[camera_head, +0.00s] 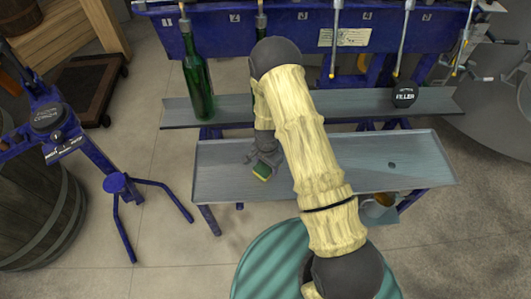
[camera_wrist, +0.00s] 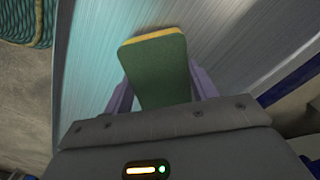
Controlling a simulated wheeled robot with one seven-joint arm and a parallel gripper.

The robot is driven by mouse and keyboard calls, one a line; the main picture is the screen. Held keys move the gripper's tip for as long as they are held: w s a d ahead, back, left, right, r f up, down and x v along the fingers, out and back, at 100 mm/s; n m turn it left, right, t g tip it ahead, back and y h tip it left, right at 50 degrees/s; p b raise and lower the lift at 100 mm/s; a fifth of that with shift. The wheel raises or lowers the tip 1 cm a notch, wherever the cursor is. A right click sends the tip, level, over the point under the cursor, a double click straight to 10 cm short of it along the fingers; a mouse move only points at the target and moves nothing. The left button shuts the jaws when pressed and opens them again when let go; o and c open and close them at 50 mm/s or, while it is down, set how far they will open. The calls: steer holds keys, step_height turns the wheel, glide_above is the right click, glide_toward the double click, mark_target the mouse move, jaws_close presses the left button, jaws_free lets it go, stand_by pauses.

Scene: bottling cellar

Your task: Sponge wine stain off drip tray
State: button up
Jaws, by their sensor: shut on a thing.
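The drip tray (camera_head: 330,180) is a long grey metal tray in front of the blue filling machine. My gripper (camera_head: 263,166) is over the left half of the tray, shut on a green and yellow sponge (camera_head: 261,172). In the wrist view the sponge (camera_wrist: 156,75) stands out between the two purple fingers of my gripper (camera_wrist: 160,92), with brushed tray metal (camera_wrist: 85,75) behind it. I cannot tell whether the sponge touches the tray. A small dark spot (camera_head: 391,165) shows on the tray's right part; I cannot tell if it is stain or drain hole. My arm hides the middle of the tray.
A green bottle (camera_head: 198,90) stands on the grey shelf (camera_head: 350,106) behind the tray, with a black FILLER knob (camera_head: 404,95) at right. A teal ribbed drum (camera_head: 262,262) stands in front. A blue stand (camera_head: 115,185) and a barrel (camera_head: 40,220) are at left.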

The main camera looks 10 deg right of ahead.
steer(key=shift+d+r+p, duration=0.1)
steer(key=shift+r+p, duration=2.25)
steer(key=shift+r, duration=1.2)
steer(key=shift+w, duration=0.15)
